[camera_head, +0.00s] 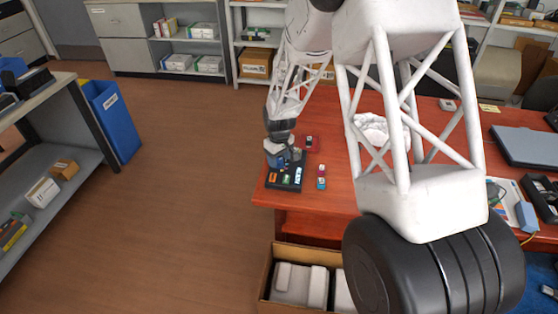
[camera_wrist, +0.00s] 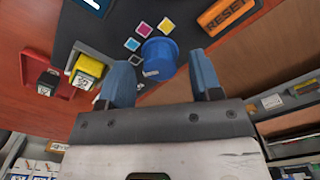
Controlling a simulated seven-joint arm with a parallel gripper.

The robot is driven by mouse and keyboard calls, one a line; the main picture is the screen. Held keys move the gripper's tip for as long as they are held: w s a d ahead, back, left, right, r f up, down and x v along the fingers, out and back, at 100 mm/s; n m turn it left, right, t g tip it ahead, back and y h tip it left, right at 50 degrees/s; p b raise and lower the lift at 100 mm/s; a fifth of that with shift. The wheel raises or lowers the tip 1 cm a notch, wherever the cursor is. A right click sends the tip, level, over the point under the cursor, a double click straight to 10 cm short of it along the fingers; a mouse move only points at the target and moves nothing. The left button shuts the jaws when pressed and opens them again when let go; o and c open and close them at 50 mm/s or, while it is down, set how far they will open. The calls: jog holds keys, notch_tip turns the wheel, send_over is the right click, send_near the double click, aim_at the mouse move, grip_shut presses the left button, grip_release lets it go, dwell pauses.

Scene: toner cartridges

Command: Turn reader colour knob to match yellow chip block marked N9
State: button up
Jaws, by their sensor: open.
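The dark reader (camera_head: 287,184) sits at the near left corner of the red desk. Its blue colour knob (camera_wrist: 160,56) stands between the two fingers of my gripper (camera_wrist: 159,66). My gripper is open around the knob; I cannot tell whether either finger touches it. Yellow, magenta, cyan and darker swatches lie around the knob, partly hidden by the knob and left finger. A yellow chip block (camera_wrist: 92,68) with a small white label stands to the left in the wrist view; its mark is too small to read surely. In the head view my gripper (camera_head: 284,160) is over the reader.
An orange RESET button (camera_wrist: 228,11) is on the reader, right of the knob in the wrist view. Magenta (camera_head: 321,169) and cyan (camera_head: 321,184) blocks stand right of the reader.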

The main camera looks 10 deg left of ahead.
jog(key=shift+f, duration=0.6)
jog(key=c, duration=0.9)
jog(key=shift+c, duration=0.2)
